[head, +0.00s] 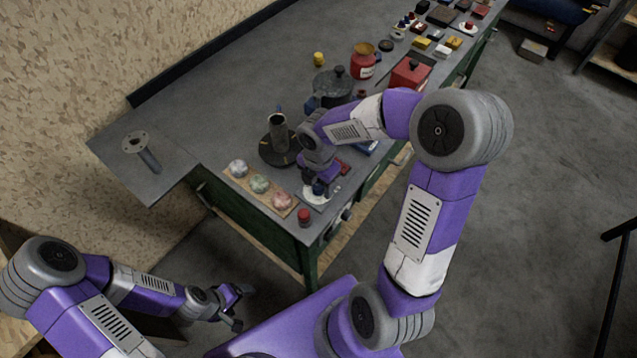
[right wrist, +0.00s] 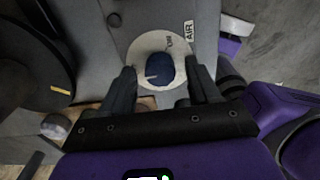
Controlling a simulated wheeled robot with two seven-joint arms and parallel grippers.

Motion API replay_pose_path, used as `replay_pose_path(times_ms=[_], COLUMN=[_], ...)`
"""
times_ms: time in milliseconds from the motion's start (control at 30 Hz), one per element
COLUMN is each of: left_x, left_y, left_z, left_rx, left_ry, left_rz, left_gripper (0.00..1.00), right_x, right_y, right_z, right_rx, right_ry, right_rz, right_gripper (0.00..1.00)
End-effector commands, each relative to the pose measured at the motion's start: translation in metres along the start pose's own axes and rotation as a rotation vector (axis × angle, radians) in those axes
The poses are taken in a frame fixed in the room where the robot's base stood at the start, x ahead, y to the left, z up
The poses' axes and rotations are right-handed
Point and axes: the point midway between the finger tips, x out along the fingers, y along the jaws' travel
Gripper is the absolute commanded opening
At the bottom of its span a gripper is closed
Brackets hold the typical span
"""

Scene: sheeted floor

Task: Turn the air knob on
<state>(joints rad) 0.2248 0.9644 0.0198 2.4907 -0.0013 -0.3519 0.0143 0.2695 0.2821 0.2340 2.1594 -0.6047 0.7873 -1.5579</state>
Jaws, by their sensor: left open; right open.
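The air knob (right wrist: 159,70) is dark blue and sits on a pale round dial plate (right wrist: 147,48). An "AIR" label (right wrist: 188,30) is beside it in the right wrist view. In the head view the knob (head: 318,188) shows at the bench's near corner, partly behind my right gripper. My right gripper (right wrist: 158,82) is open, with one finger on each side of the knob; I cannot tell if they touch it. My left gripper (head: 235,305) is open and empty, low at the left, away from the bench.
The workbench (head: 225,110) holds a dark cylinder on a round base (head: 279,135), a wooden strip with pale, green and pink lumps (head: 259,187), a red button (head: 304,215), a black pot (head: 333,84) and a red jar (head: 363,62).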

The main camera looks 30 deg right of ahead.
Motion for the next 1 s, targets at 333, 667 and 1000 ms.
replay_pose_path(times_ms=[333, 667, 1000], left_x=[-0.0003, -0.0003, -0.0004], left_y=[0.0002, 0.0001, 0.0002], left_z=[0.0000, 0.0000, 0.0000], left_rx=[0.000, 0.000, 0.000], left_ry=[0.000, 0.000, 0.000], left_rz=[0.000, 0.000, 0.000], left_gripper=[0.82, 0.82, 0.82], right_x=[-0.0005, -0.0007, -0.0009], right_y=[0.0000, 0.0000, 0.0002], right_z=[0.0001, 0.0001, -0.0001], right_rx=[0.000, 0.004, 0.124], right_ry=[0.000, 0.000, 0.000], right_rz=[0.000, 0.000, 0.000], right_gripper=[0.35, 0.05, 0.05])
